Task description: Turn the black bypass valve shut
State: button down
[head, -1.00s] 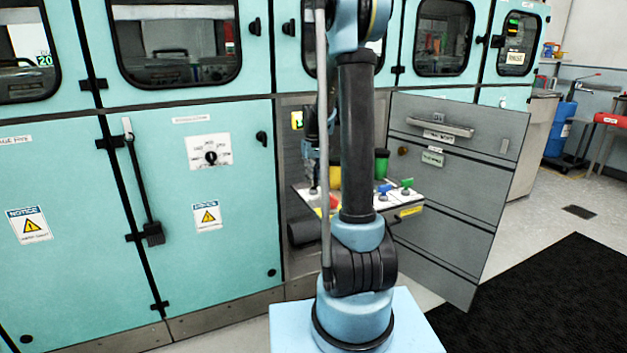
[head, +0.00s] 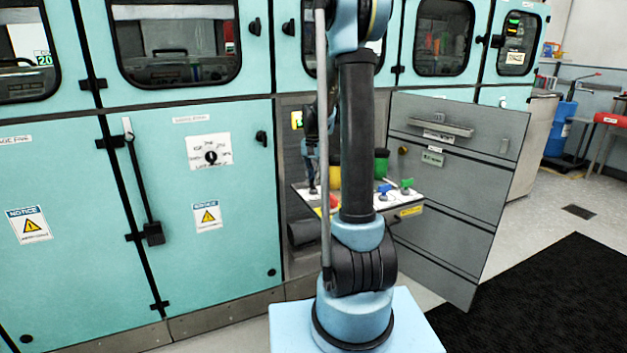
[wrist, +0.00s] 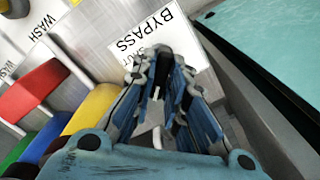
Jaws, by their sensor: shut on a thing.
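My gripper (wrist: 163,80) is shut in the wrist view, its blue and dark fingers close together in front of a white label reading BYPASS (wrist: 150,32). The black bypass valve is hidden between and behind the fingers, so its angle cannot be told. In the head view my gripper (head: 313,180) is small and partly behind my arm, low over the left end of the valve panel (head: 410,201).
In the wrist view a red handle (wrist: 35,88) and a yellow handle (wrist: 90,108) lie left of my gripper. A teal cabinet wall (wrist: 270,35) is close on the right. In the head view an open grey door (head: 455,215) stands right of the panel.

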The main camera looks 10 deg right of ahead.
jog(key=m, duration=0.4)
jog(key=shift+m, duration=2.3)
jog(key=shift+a, duration=0.1)
jog(key=c, duration=1.6)
grip_release()
notch_tip(320, 180, up, 12)
jog(key=shift+w, duration=0.1)
